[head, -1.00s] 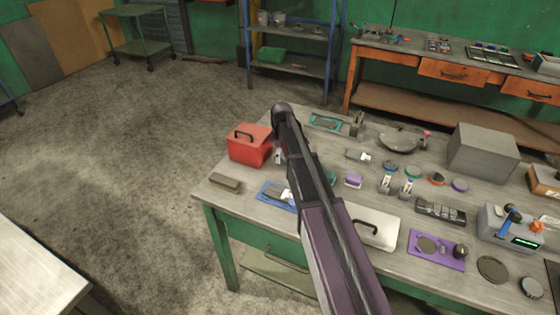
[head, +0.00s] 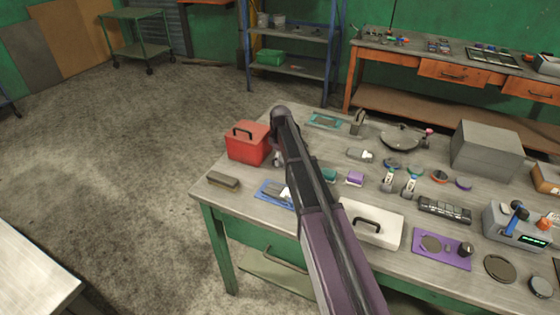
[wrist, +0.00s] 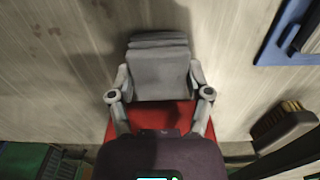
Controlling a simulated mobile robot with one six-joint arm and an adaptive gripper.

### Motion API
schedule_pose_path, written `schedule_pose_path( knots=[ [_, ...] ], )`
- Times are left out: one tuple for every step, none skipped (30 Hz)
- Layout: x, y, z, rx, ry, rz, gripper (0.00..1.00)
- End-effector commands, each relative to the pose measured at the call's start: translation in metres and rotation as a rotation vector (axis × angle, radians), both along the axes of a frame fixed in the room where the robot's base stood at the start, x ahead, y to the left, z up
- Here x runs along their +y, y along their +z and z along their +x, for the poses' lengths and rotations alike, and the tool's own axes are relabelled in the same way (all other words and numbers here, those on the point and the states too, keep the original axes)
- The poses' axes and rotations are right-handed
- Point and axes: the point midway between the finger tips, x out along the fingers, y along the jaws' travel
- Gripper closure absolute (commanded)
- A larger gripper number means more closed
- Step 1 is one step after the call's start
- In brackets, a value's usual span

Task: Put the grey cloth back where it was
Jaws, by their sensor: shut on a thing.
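The grey cloth (wrist: 159,72) is a folded, light grey block of fabric in the wrist view. My gripper (wrist: 160,96) is shut on it, one finger on each side. The cloth seems to be held above the table, but its exact height is unclear. In the head view my arm hides the cloth and most of my gripper (head: 278,158), which is just right of the red box (head: 248,143). The red box also shows behind the gripper in the wrist view (wrist: 165,115).
A blue tray (head: 267,191) and a brush (head: 223,180) lie near the table's front left edge. A white case (head: 372,224) with a black handle, a purple mat (head: 426,256) and several small parts fill the table farther right. Bare tabletop (wrist: 60,70) shows beside the cloth.

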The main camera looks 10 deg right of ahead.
Motion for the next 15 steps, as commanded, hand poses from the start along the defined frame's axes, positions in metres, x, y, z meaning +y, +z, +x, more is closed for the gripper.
schedule_pose_path(
  knots=[
    [0.0011, 0.0004, 0.0, 0.0, 0.001, 0.0, 0.74],
    [0.0015, 0.0006, 0.0, 0.0, 0.001, 0.0, 0.74],
    [0.0016, 0.0006, 0.0, 0.0, 0.001, 0.0, 0.74],
    [0.0016, 0.0006, 0.0, 0.0, 0.001, 0.0, 0.74],
    [0.0015, 0.0006, 0.0, 0.0, 0.001, 0.0, 0.74],
    [0.0015, 0.0005, 0.0, 0.0, 0.001, 0.0, 0.74],
    [0.0015, 0.0, 0.0, 0.0, 0.001, 0.0, 0.74],
    [0.0015, -0.0007, 0.0, 0.0, 0.001, 0.0, 0.74],
    [0.0014, -0.0019, -0.0001, 0.0, 0.001, 0.0, 0.74],
    [0.0014, -0.0027, -0.0001, 0.0, 0.001, 0.0, 0.74],
    [0.0014, -0.0034, 0.0, 0.0, 0.001, 0.0, 0.74],
    [0.0014, -0.0034, 0.0, 0.0, 0.001, 0.0, 0.32],
    [0.0014, -0.0027, 0.0, 0.0, 0.001, 0.0, 0.24],
    [0.0014, -0.0025, 0.0, 0.0, 0.001, 0.0, 0.15],
    [0.0013, -0.0025, 0.0, 0.0, 0.001, 0.0, 0.03]
  ],
)
